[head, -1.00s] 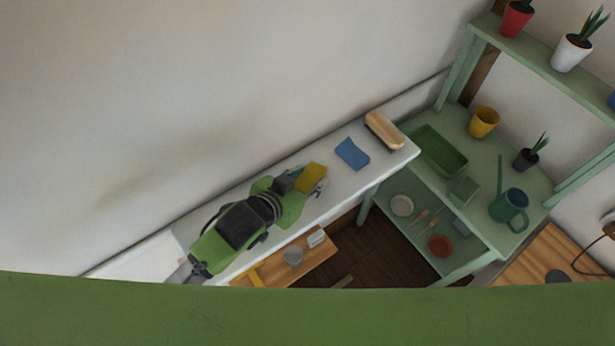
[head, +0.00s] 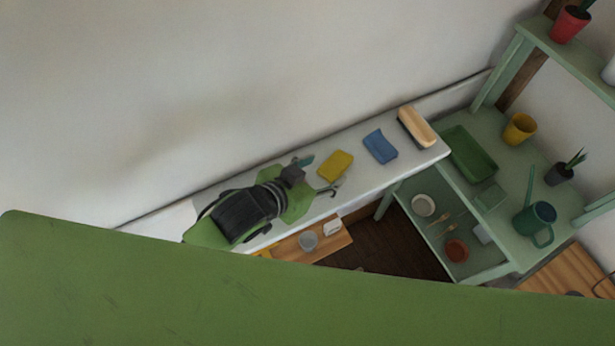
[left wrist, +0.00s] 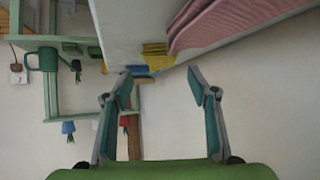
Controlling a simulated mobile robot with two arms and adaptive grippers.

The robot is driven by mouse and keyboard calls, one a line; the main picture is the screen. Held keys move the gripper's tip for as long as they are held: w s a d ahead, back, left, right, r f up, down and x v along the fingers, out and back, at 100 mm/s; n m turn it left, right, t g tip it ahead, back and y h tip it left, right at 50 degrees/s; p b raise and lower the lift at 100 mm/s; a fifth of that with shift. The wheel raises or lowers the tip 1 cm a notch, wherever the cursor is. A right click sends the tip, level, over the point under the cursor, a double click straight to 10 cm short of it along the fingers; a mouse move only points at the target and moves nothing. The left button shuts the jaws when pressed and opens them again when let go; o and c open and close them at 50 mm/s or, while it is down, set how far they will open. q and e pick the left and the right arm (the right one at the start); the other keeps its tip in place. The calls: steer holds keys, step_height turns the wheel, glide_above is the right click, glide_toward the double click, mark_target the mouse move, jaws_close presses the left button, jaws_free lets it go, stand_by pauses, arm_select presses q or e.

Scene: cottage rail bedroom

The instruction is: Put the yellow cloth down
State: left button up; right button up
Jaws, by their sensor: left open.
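The yellow cloth (head: 336,166) lies on the white ledge (head: 402,177), left of a blue cloth (head: 380,146). My left gripper (head: 319,174) is open and empty. Its spread fingers are just left of the yellow cloth, apart from it as far as I can tell. In the left wrist view, the yellow cloth (left wrist: 157,50) shows beyond the open left gripper (left wrist: 160,75), against the white ledge, with the blue cloth (left wrist: 143,71) near it. My right gripper is in neither view.
A wooden brush (head: 416,127) lies at the ledge's right end. A green shelf unit (head: 478,125) with a tray, yellow pot and watering can (head: 535,222) stands to the right. A pink folded item (left wrist: 225,22) shows in the wrist view. The wall runs close behind the ledge.

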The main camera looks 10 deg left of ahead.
arm_select(q)
steer(key=v, duration=0.6)
steer(key=shift+s+a+r, duration=0.1)
steer(key=shift+s+r, duration=0.1)
steer(key=shift+s, duration=0.05)
stand_by(0.3)
